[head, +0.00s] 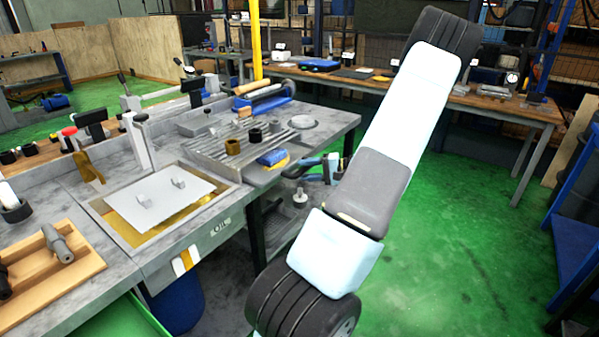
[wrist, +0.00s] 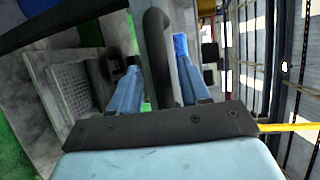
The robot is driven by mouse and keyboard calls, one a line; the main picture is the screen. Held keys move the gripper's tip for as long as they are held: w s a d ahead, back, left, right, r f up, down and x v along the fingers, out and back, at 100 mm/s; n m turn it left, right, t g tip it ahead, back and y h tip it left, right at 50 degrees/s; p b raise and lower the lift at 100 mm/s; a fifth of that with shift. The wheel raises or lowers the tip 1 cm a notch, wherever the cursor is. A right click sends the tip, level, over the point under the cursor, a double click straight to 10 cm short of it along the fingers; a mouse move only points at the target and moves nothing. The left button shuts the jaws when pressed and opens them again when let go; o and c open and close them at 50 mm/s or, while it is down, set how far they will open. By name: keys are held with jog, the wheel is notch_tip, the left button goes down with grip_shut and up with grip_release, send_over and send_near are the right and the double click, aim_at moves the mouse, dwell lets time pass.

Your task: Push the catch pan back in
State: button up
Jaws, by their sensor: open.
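A grey pan marked OIL (head: 222,224), which looks like the catch pan, sits at the front of the bench. Amber liquid shows inside it, partly under a pale plate (head: 160,203) with two small lugs. How far it stands out from the bench is hard to tell. My gripper (head: 315,168) is at the bench's right side, right of the pan and apart from it. In the wrist view my gripper (wrist: 160,75) has its blue fingers apart, with a dark curved bar (wrist: 157,55) showing between them. I cannot tell whether they touch it.
A slatted metal plate (head: 215,145) with small dark and brass cups lies behind the pan. A blue block (head: 271,157) lies near the bench corner. A wooden tray (head: 60,265) is at the left. A blue drum (head: 178,305) stands below. Green floor (head: 450,240) is clear at right.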

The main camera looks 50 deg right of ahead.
jog(key=v, duration=1)
jog(key=shift+s, duration=0.25)
jog(key=shift+d, duration=0.1)
jog(key=shift+c, duration=0.2)
